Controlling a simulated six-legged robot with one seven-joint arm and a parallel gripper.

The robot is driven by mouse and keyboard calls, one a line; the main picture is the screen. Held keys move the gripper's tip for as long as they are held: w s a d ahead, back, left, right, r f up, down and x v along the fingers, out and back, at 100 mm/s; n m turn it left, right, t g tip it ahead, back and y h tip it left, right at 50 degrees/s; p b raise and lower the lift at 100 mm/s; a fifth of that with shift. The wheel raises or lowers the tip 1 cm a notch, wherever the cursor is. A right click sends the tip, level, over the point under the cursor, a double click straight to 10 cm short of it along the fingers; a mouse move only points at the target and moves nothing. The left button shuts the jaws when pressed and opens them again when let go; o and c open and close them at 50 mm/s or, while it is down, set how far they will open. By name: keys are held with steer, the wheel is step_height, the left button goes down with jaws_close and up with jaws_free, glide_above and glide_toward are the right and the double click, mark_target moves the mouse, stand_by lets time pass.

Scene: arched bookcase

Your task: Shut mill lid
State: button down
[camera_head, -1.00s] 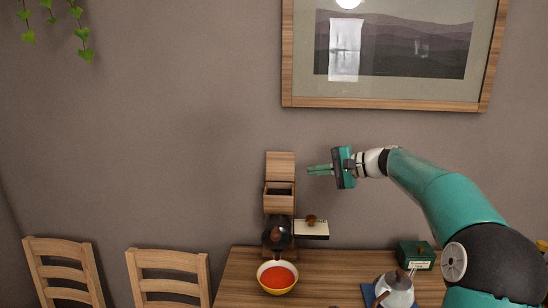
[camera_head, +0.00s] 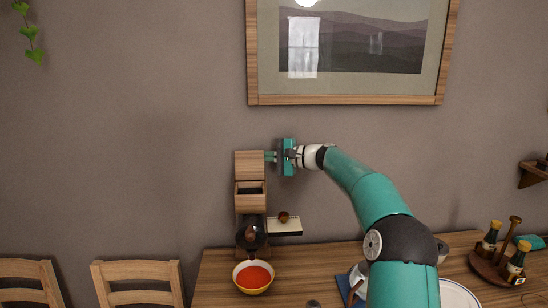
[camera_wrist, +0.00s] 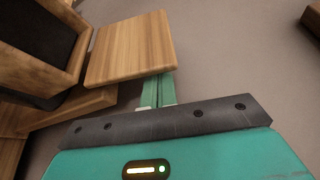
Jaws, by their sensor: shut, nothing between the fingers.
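The mill (camera_head: 250,205) is a wooden wall-mounted box with a dark hopper opening, above a dark round part. Its wooden lid (camera_head: 249,165) stands open, raised upright against the wall side. My gripper (camera_head: 270,156) is at the right edge of the lid, its teal fingers together and empty. In the wrist view the lid (camera_wrist: 132,48) is a wooden panel beyond the fingers (camera_wrist: 158,90), with the open dark hopper (camera_wrist: 35,40) at the left. The fingertips reach the lid's near edge and look partly behind it; whether they touch cannot be told.
A bowl of red contents (camera_head: 253,277) stands on the wooden table (camera_head: 215,275) below the mill. A small shelf with a brown knob (camera_head: 284,220) juts out right of the mill. Chairs (camera_head: 140,280) stand at lower left. A framed picture (camera_head: 350,98) hangs above.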

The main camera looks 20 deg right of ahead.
steer(key=shift+w+a, duration=0.3)
steer(key=shift+a, duration=0.1)
